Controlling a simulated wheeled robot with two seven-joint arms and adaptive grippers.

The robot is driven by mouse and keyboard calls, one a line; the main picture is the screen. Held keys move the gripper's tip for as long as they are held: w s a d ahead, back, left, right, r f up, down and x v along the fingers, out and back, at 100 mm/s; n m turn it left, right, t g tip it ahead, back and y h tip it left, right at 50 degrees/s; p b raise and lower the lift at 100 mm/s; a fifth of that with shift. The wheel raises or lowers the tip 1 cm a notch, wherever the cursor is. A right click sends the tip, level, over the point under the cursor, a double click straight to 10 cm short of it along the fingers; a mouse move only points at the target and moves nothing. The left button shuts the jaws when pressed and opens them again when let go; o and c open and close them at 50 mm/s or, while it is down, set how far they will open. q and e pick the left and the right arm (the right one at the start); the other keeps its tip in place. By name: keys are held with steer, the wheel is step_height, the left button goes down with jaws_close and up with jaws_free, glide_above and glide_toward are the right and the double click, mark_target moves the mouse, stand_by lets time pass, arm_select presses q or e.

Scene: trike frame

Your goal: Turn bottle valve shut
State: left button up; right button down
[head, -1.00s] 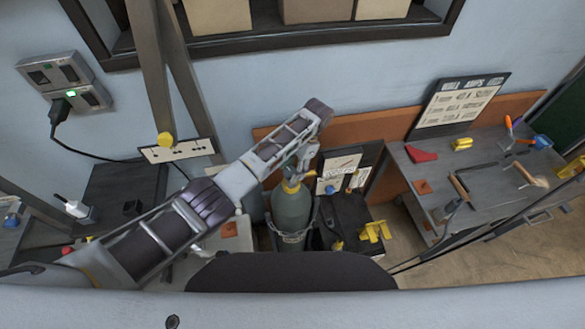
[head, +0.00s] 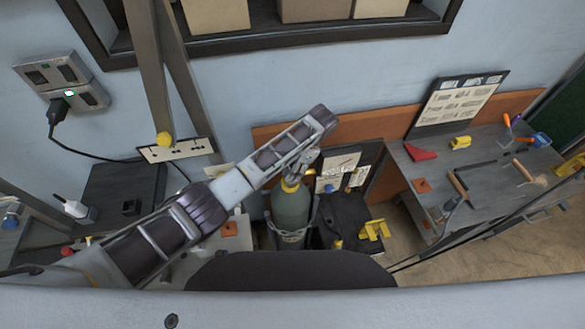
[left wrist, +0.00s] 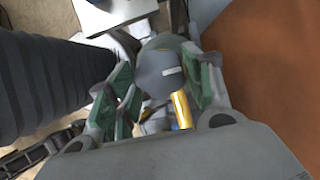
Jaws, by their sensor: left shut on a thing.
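The gas bottle (head: 291,212), grey-green with a yellow collar (head: 290,186), stands upright in a holder below my left arm. My left gripper (head: 298,170) is at the top of the bottle, pointing down. In the left wrist view my left gripper (left wrist: 157,80) has its green-padded fingers on both sides of a round grey valve knob (left wrist: 160,72) and is shut on it. A brass stem (left wrist: 181,109) shows beside the knob. In the head view the knob is mostly hidden by the gripper and too small to make out. My right gripper is out of view.
A dark cart or box (head: 345,215) with a yellow clamp-like part (head: 374,229) stands right of the bottle. A grey workbench (head: 480,182) with tools is farther right. A wall outlet (head: 60,82) with a plugged-in black cable is at left.

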arm_select(q)
steer(key=o, duration=1)
steer(key=shift+o, duration=0.2)
steer(key=v, duration=1.2)
stand_by(0.9)
